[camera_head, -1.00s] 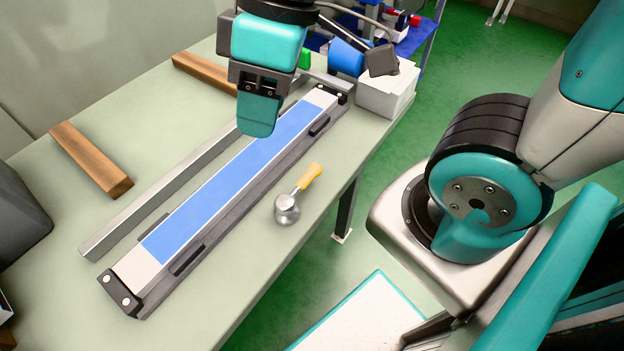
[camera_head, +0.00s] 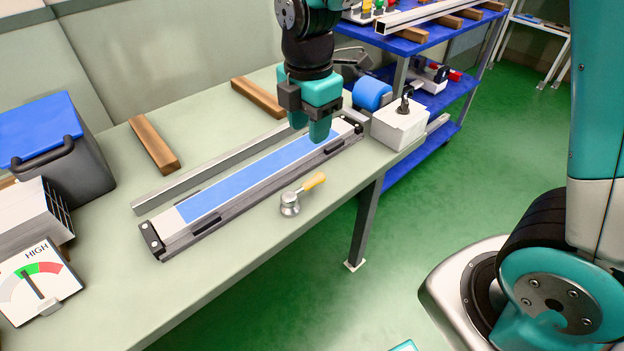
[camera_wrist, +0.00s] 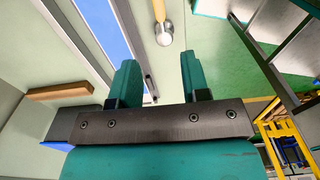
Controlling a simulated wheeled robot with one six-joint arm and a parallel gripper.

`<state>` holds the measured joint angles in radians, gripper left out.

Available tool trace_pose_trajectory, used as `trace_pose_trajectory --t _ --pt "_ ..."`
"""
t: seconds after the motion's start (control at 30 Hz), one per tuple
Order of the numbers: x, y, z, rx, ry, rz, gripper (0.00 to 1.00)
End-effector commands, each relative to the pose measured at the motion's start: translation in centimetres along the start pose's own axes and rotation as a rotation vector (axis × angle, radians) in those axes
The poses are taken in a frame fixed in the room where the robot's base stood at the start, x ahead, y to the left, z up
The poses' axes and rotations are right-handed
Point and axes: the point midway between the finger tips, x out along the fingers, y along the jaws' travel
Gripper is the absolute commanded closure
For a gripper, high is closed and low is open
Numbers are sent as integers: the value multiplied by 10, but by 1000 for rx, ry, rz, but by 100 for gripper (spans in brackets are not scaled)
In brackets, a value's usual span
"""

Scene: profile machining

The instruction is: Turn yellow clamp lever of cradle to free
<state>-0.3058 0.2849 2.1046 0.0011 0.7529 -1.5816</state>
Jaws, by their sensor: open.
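The yellow clamp lever (camera_head: 314,181) rises from a round metal base (camera_head: 290,204) on the bench, beside the near long side of the cradle (camera_head: 170,238). The lever points up and right, away from the base. The cradle is a long low fixture with a blue strip (camera_head: 250,177) along its top. My gripper (camera_head: 310,132) is open and empty above the cradle's right part, apart from the lever. In the wrist view my two green fingers (camera_wrist: 158,82) are spread, and the lever (camera_wrist: 159,10) with its base (camera_wrist: 164,35) shows beyond them at the top.
A long metal profile (camera_head: 205,177) lies behind the cradle. Wooden blocks (camera_head: 154,144) lie at the back. A white block (camera_head: 400,126) and a blue roll (camera_head: 371,94) stand at the right end. A gauge (camera_head: 38,284) stands front left. The bench front is clear.

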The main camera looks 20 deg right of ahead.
Motion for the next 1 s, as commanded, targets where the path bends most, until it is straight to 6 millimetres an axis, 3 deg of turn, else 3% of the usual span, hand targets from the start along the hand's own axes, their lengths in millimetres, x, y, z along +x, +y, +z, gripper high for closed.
trace_pose_trajectory --t 0.3,0.5,0.7,1.0 --pt "76 -1 0 1 1 -5 57" --pt "112 -1 0 1 1 -4 57" --pt "130 -1 0 2 1 -1 57" --pt "132 0 0 2 1 1 57"
